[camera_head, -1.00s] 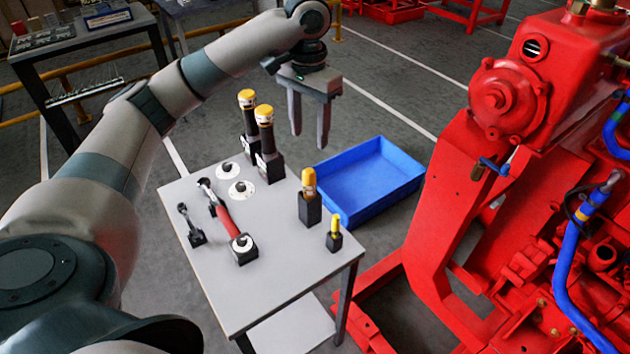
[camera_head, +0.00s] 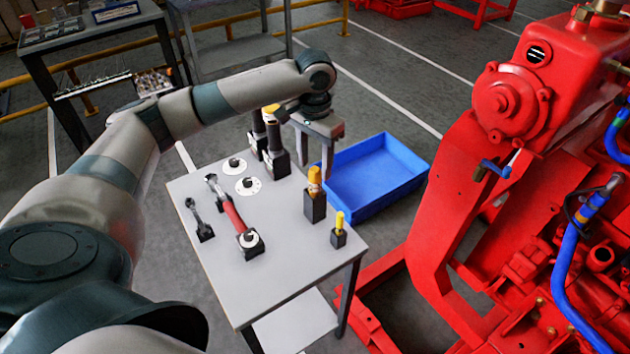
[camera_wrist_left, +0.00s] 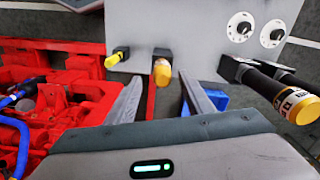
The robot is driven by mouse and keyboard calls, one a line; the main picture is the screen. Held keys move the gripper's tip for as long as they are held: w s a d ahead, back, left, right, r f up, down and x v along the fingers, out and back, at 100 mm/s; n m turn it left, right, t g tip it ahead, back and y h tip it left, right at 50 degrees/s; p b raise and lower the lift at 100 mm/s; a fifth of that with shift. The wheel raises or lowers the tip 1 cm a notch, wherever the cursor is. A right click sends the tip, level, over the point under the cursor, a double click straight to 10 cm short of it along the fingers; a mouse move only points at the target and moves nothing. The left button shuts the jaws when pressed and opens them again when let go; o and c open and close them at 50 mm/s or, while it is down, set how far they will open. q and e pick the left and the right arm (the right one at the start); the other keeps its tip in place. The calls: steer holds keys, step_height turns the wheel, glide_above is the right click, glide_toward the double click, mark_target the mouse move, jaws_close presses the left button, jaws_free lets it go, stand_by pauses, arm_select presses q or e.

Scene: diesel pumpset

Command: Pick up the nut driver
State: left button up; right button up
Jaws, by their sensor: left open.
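Two yellow-handled tools stand upright in black holders near the table's right edge: a larger one (camera_head: 315,181) and a smaller one (camera_head: 340,220). I cannot tell for sure which is the nut driver. In the left wrist view, the larger yellow handle (camera_wrist_left: 161,72) shows between the two fingertips (camera_wrist_left: 159,80), apart from both. The smaller yellow handle (camera_wrist_left: 111,61) lies left of the fingers there. My right gripper is out of view.
Two tall black tools with yellow caps (camera_head: 277,150) stand at the table's back, close to my left gripper. A red-handled wrench (camera_head: 232,215) lies on the grey table (camera_head: 275,285). A blue bin (camera_head: 375,180) is behind; the red pumpset (camera_head: 450,200) stands right.

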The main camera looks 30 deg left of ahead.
mark_target(315, 170)
arm_select(q)
steer(key=shift+f, duration=1.15)
steer(key=shift+f+p, duration=0.1)
steer(key=shift+p, duration=0.2)
steer(key=shift+f, duration=0.3)
steer(key=f, duration=0.1)
steer(key=f+p, duration=0.2)
steer(key=shift+w+a, duration=0.15)
steer(key=shift+w, duration=0.1)
steer(key=shift+f, duration=0.7)
jaws_close()
